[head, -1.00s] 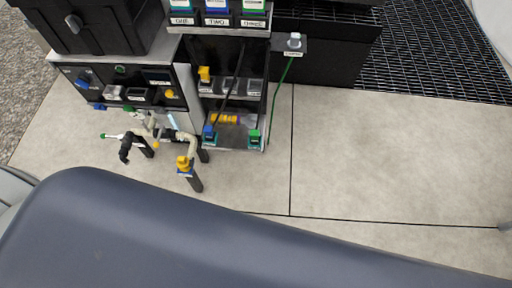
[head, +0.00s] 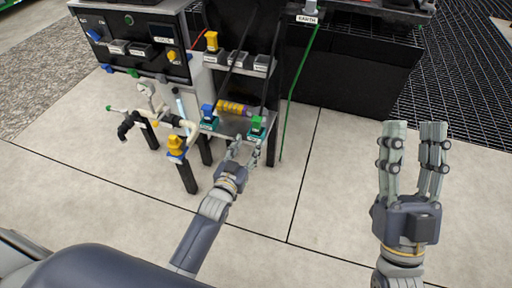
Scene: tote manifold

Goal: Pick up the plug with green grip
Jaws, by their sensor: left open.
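The plug with the green grip (head: 256,122) stands upright on the low shelf of the rack, at its right front corner, on a teal base. My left gripper (head: 245,149) is open, just below and in front of this plug in the picture. Its fingertips look close to the plug, but I cannot tell if they touch. My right gripper (head: 413,131) is open and empty, over the bare floor at the right, well apart from the rack.
A plug with a blue grip (head: 207,110) stands left of the green one. A yellow cylinder (head: 233,107) lies behind them. A green cable (head: 294,90) hangs at the right. Tiled floor (head: 345,200) is clear.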

